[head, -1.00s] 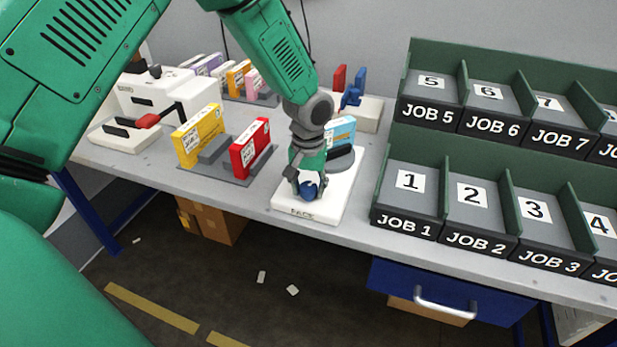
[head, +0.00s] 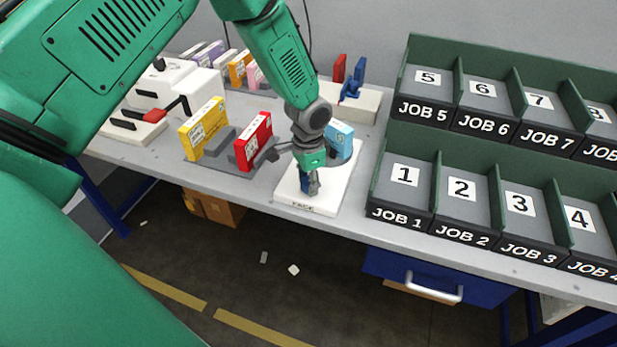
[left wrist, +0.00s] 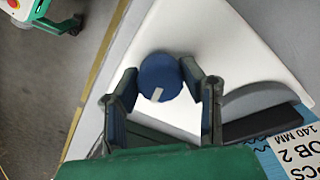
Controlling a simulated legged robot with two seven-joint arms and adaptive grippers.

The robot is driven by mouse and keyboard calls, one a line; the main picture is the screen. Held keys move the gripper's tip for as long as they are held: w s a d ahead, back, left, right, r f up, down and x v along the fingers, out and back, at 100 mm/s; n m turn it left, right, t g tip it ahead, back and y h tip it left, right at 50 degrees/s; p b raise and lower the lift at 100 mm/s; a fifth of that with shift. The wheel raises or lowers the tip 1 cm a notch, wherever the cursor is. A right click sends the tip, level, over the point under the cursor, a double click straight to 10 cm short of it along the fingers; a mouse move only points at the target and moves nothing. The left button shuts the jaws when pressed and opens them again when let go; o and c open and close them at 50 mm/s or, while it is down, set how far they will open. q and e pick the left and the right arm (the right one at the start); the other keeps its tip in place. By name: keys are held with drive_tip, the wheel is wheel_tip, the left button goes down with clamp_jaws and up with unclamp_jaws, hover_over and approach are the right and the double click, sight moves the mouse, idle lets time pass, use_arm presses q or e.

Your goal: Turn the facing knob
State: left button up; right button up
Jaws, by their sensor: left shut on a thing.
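The facing knob (left wrist: 160,72) is round and dark blue with a short white mark near its lower edge in the left wrist view. It stands on a white base (head: 338,186) labelled FACE near the table's front edge. My left gripper (head: 310,187) points down over the base and is shut on the knob, its fingers on either side. In the head view the fingers hide most of the knob. A light blue block (head: 340,137) stands at the back of the same base. My right gripper is not in view.
Red (head: 253,142) and yellow (head: 204,128) blocks stand on a grey holder to the left. A white device with a red-handled lever (head: 158,114) is farther left. Green job bins (head: 405,197) stand close on the right. A blue lever stand (head: 350,92) is behind.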

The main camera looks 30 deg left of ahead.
use_arm(q)
drive_tip(key=shift+w+r+m+p, duration=0.1)
drive_tip(key=shift+w+m+p, duration=0.1)
drive_tip(key=shift+m, duration=0.4)
drive_tip(key=shift+w+r+m+p, duration=0.1)
drive_tip(key=shift+m+p, duration=0.1)
drive_tip(key=shift+m, duration=0.4)
drive_tip(key=shift+f, duration=0.1)
drive_tip(key=o, duration=1.1)
drive_tip(key=shift+o, duration=0.2)
drive_tip(key=shift+f, duration=0.15)
drive_tip(key=shift+s, duration=0.1)
wheel_tip(320, 180, up, 12)
